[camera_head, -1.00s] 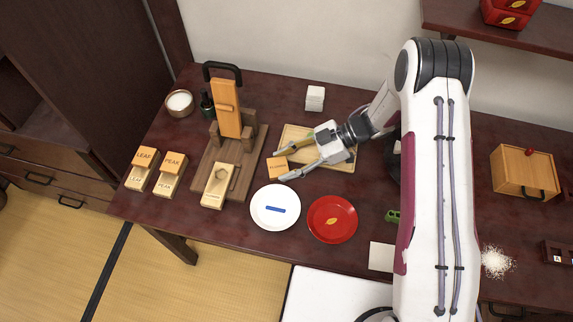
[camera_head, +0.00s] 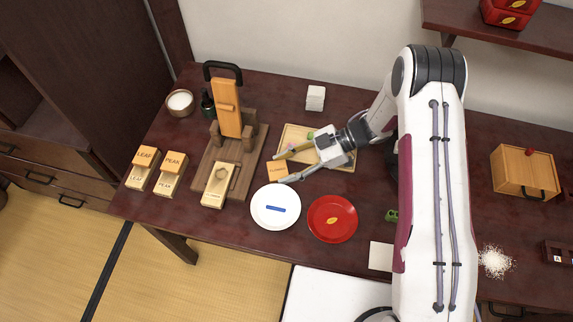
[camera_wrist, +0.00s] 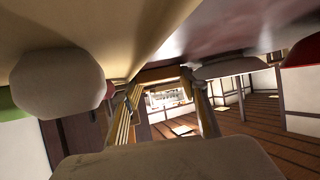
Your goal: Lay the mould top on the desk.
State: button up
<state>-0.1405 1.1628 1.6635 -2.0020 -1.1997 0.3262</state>
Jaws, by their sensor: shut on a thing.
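The mould top, a small orange wooden block (camera_head: 277,172) with a dark label too small to read, is between the fingertips of my gripper (camera_head: 283,168). My gripper is shut on it. It is low over the dark desk (camera_head: 262,110), just above the white plate; I cannot tell whether it touches the desk. The pale mould base (camera_head: 216,190) with a round hollow sits to the left on the front of the brown press stand. In the wrist view, tan and grey surfaces fill the near part and the block is hard to make out.
A wooden tray (camera_head: 345,167) lies partly under my gripper. A white stack (camera_head: 315,97) stands behind.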

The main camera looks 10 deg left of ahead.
jog(key=o, duration=1)
jog(key=shift+w+d+f, duration=0.1)
jog(key=shift+f, duration=0.4)
jog(key=shift+r, duration=0.1)
jog(key=shift+r, duration=0.45)
jog(key=v, duration=1.2)
jog(key=shift+r, duration=0.1)
